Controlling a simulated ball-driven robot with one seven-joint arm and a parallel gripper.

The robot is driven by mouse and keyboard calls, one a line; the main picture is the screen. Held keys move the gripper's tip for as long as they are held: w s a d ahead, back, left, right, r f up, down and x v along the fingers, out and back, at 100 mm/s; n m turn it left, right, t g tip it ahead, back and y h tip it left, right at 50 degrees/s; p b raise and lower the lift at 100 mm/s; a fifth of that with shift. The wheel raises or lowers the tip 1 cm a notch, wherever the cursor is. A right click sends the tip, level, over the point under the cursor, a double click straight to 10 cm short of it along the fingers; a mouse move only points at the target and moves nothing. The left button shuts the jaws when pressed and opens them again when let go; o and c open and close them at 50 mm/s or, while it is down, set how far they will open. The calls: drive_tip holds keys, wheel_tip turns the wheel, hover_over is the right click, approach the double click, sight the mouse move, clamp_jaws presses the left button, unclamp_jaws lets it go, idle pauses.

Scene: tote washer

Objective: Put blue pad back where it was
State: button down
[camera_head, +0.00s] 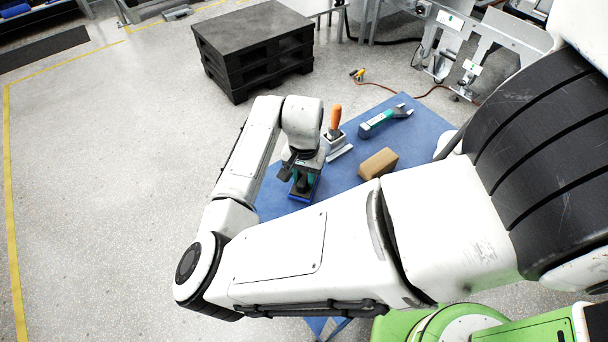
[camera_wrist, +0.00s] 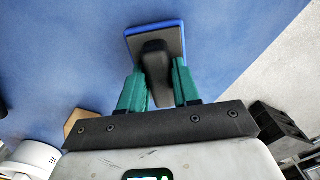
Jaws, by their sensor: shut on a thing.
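The blue pad (camera_head: 304,196) is a flat rectangular block with a blue rim and a black grip on its back. My gripper (camera_head: 302,178) is shut on it over the left edge of the blue table (camera_head: 345,178). In the wrist view the pad (camera_wrist: 175,31) lies past the fingertips, and the green fingers of my gripper (camera_wrist: 158,82) stand on either side of its black grip. I cannot tell whether the pad touches the table top or hangs just above it.
Stacked black pallets (camera_head: 254,50) stand behind. A bare blue area shows around the pad in the wrist view.

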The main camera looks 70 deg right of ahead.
drive_tip(key=shift+f, duration=0.15)
idle(0.3)
unclamp_jaws()
idle(0.6)
idle(0.4)
drive_tip(key=shift+r+p, duration=2.85)
drive_tip(key=shift+r, duration=0.3)
drive_tip(key=shift+r+p, duration=0.65)
drive_tip(key=shift+r, duration=0.7)
